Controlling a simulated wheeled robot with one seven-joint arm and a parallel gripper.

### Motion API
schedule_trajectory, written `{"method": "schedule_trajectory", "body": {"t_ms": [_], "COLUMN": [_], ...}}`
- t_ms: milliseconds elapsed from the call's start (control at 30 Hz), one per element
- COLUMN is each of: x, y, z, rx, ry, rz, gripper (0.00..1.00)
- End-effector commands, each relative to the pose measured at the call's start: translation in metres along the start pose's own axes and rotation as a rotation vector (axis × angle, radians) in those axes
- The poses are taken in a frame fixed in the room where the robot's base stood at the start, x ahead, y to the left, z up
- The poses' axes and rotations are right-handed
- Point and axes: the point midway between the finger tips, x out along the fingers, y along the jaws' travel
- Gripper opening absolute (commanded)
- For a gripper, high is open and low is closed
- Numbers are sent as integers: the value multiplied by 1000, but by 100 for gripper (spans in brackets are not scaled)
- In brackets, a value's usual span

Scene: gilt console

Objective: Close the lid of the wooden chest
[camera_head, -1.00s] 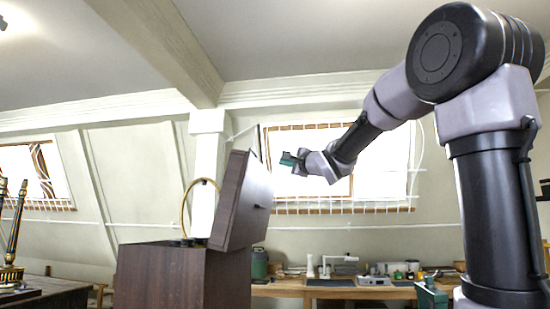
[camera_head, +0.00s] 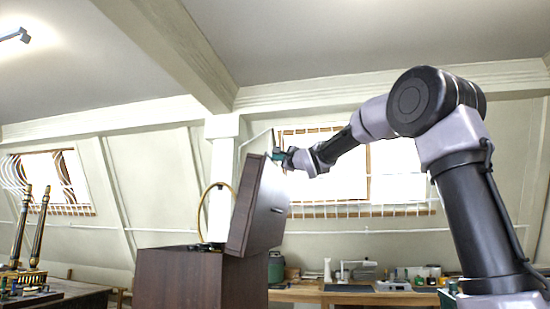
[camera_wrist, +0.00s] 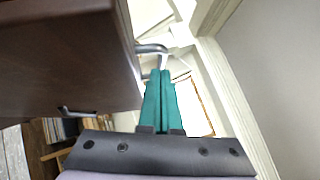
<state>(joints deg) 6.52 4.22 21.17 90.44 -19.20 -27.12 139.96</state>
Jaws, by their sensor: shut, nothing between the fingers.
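The wooden chest (camera_head: 180,282) is dark brown and stands left of centre in the head view. Its lid (camera_head: 258,208) is raised, tilted up steeply on the right side of the chest. My gripper (camera_head: 278,154) is at the upper edge of the lid, close beside it; I cannot tell whether it touches. In the wrist view the green fingers (camera_wrist: 161,75) are together and empty, with the dark lid (camera_wrist: 60,60) close on the left. A metal handle (camera_wrist: 78,112) shows on the lid's face.
A workbench (camera_head: 350,296) with tools and jars runs along the back wall. A dark table (camera_head: 75,295) with two ornate brass-and-black posts (camera_head: 40,225) is at the left. A yellowish hoop (camera_head: 203,205) rises behind the chest.

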Motion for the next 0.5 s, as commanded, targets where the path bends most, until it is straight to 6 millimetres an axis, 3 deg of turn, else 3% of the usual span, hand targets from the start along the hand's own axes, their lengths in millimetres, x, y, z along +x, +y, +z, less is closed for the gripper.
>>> {"method": "schedule_trajectory", "body": {"t_ms": [500], "x": [6], "y": [0], "z": [6], "rx": [-1], "ry": [2], "rz": [2], "gripper": [0]}}
